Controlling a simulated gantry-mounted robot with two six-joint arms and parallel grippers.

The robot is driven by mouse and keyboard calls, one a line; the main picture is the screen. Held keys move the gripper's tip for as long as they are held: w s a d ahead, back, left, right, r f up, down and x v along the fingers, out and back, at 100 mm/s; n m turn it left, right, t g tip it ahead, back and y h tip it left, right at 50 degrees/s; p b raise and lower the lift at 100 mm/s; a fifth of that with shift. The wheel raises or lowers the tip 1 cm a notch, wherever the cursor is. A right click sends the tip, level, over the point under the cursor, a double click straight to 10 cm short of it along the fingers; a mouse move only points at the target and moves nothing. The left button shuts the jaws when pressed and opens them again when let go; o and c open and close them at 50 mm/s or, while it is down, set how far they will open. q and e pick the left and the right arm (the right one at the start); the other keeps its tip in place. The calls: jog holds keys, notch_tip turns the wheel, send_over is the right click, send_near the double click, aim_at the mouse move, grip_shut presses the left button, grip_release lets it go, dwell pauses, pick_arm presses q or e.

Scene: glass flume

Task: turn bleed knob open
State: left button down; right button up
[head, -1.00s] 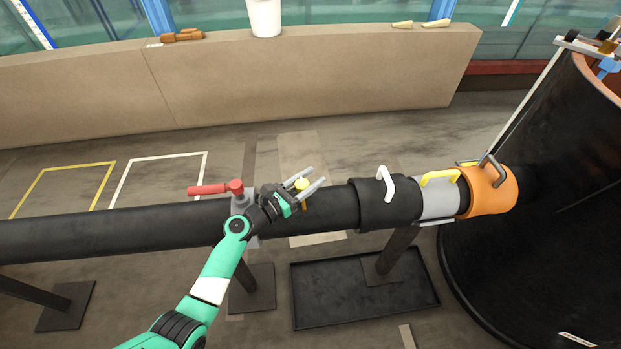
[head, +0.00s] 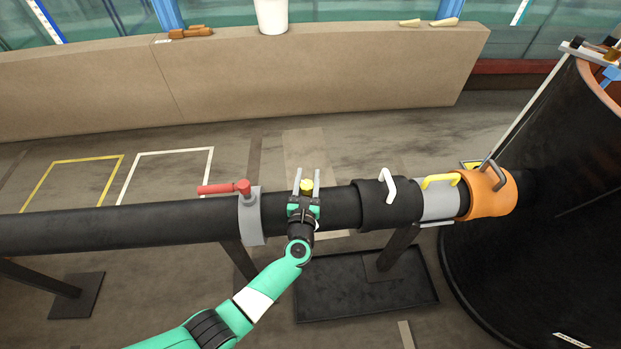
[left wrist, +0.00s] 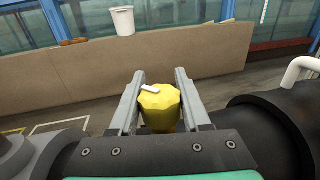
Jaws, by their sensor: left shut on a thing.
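The bleed knob (head: 307,186) is a small yellow fluted knob on top of the black pipe (head: 150,221). The knob's lower part and stem are partly hidden by the gripper. My right gripper is in no view.
A red lever handle (head: 222,188) sits on a grey collar left of the knob. To the right are a black sleeve with a white handle (head: 388,186), a grey sleeve with a yellow handle (head: 440,181), and an orange coupling (head: 487,195). A black tray (head: 350,300) lies below.

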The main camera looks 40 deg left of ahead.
pick_arm(q)
jog(key=n+g+y+b, duration=0.2)
jog(key=b, duration=0.2)
jog(key=n+g+y+b, duration=0.2)
jog(key=g+b, duration=0.1)
jog(key=b, duration=0.1)
jog(key=s+a+n+g+y+b, duration=0.1)
jog(key=n+g+y+b, duration=0.1)
jog(key=g+b, duration=0.1)
jog(key=shift+s+f+n+b, duration=0.1)
jog(key=shift+f+n+b, duration=0.25)
jog(key=shift+b, duration=0.2)
jog(key=shift+s+r+n+g+y+b, duration=0.15)
jog(key=shift+n+g+b, duration=0.15)
jog(key=shift+g+b, duration=0.15)
jog(key=shift+s+r+n+g+y+b, duration=0.15)
jog(key=shift+n+g+b, duration=0.15)
jog(key=shift+g, duration=0.25)
jog(key=shift+c, duration=1.9)
grip_release()
jog(key=shift+a, duration=0.1)
jog(key=shift+d+r, duration=0.1)
jog(key=shift+d, duration=0.3)
jog(key=p+v, duration=0.1)
jog(key=v, duration=1)
